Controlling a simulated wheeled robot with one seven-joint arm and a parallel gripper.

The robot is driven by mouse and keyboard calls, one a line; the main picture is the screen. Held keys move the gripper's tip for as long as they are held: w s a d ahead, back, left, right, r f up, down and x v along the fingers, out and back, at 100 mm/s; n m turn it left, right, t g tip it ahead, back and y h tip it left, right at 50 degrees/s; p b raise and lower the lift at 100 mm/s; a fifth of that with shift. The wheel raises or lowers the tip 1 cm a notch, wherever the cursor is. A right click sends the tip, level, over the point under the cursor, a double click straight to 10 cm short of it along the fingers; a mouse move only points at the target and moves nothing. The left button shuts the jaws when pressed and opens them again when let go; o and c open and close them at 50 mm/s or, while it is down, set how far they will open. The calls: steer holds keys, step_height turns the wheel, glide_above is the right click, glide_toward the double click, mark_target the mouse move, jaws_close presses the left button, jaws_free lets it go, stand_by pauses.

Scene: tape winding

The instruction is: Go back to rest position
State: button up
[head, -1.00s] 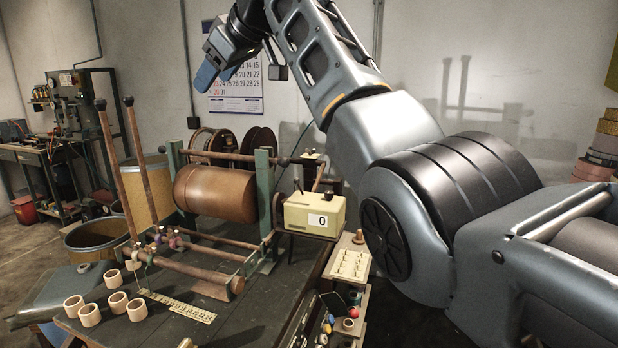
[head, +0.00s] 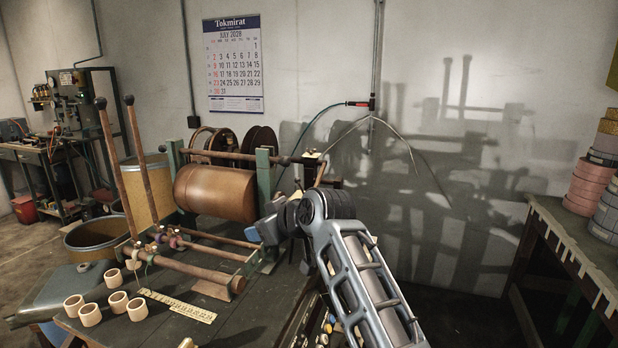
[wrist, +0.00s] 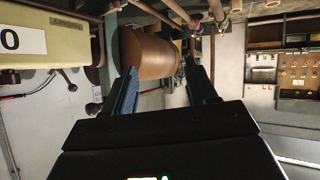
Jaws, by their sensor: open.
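My gripper (wrist: 165,92) shows in the wrist view with its two blue-lined fingers spread apart and nothing between them. Beyond the fingers is the brown drum (wrist: 145,52) of the winding machine, apart from them. In the head view my arm reaches up from the bottom right, and its wrist end hangs in front of the right end of the winding machine. The copper-brown drum (head: 214,194) lies level in its green frame there. The cream counter box (wrist: 40,42) shows at the upper left of the wrist view; my arm hides it in the head view.
Several pale rings (head: 90,315) and a yellow ruler (head: 178,306) lie on the dark workbench (head: 165,332). Two upright rods (head: 134,165) stand at the machine's left. A side table (head: 570,252) with tape rolls (head: 586,187) stands at the right. The wall behind is open.

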steer(key=s+d+f+m+t, duration=0.1)
steer(key=s+d+f, duration=0.2)
steer(key=f, duration=0.3)
steer(key=s+d+f+m, duration=0.1)
steer(key=s+d+f, duration=0.2)
steer(key=f, duration=0.2)
steer(key=s+d+f+m+t+h, duration=0.15)
steer(key=s+d+f, duration=0.25)
steer(key=s, duration=0.4)
steer(key=s+d+f+m+h, duration=0.1)
steer(key=s+d+f+m, duration=0.1)
steer(key=s+d+f, duration=0.45)
steer(key=s+d+f+m+t+h, duration=0.1)
steer(key=s+d+f+h, duration=0.15)
steer(key=s, duration=0.65)
steer(key=s+d+m, duration=0.2)
steer(key=s+d, duration=0.3)
steer(key=s, duration=0.5)
steer(key=s+d+r+t+h, duration=0.1)
steer(key=s+d+r, duration=0.2)
steer(key=s+r, duration=0.5)
steer(key=s+d+r+m+t+h, duration=0.1)
steer(key=s+d+r, duration=0.2)
steer(key=s+r, duration=0.4)
steer(key=s, duration=0.6)
steer(key=shift+s+d+r+h, duration=0.15)
steer(key=shift+d+r+h, duration=0.1)
steer(key=shift+r+h, duration=0.15)
